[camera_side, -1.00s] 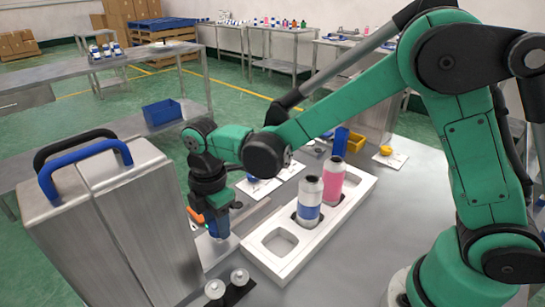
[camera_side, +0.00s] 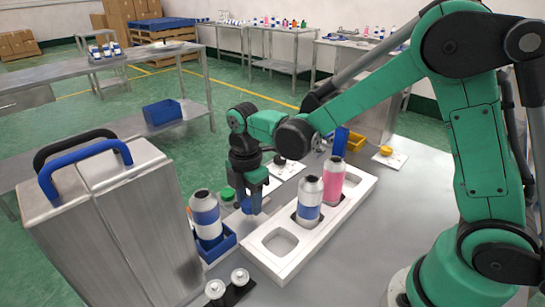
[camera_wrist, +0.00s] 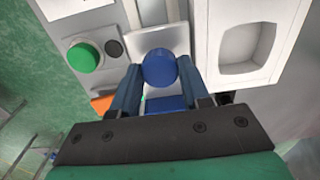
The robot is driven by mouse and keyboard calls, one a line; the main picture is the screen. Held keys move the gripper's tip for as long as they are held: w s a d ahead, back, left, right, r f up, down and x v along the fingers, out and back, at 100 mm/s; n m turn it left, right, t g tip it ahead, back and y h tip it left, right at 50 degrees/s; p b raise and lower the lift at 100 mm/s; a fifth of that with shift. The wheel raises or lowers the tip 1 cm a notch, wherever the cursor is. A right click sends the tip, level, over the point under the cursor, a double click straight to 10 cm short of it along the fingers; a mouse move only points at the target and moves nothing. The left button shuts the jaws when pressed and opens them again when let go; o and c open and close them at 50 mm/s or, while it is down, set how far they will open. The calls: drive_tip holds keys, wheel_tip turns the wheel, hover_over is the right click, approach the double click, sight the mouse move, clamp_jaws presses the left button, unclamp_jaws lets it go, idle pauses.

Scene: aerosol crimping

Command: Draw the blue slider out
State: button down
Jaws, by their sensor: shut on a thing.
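The blue slider (camera_side: 224,246) is a blue carrier beside the metal press, and a bottle (camera_side: 205,215) with a blue label stands in it. The bottle is upright and clear of the press housing. My gripper (camera_side: 250,206) points down just right of the bottle, with its blue fingers low over the bench. In the wrist view a round blue knob (camera_wrist: 160,67) sits between my two fingers (camera_wrist: 160,85), which close on it from both sides. A blue block (camera_wrist: 167,104) shows just below the knob. How the knob joins the carrier is hidden.
The tall metal press (camera_side: 110,225) with blue and black handles stands at left. A white tray (camera_side: 330,238) with a blue-labelled and a pink bottle (camera_side: 333,178) lies close right of my gripper. A green button (camera_wrist: 85,55) is near my fingers. Two small metal parts (camera_side: 228,287) lie in front.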

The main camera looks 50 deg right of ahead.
drive_tip(key=d, duration=0.5)
drive_tip(key=shift+c, duration=2.1)
unclamp_jaws()
wheel_tip(320, 180, up, 6)
drive_tip(key=shift+f, duration=0.2)
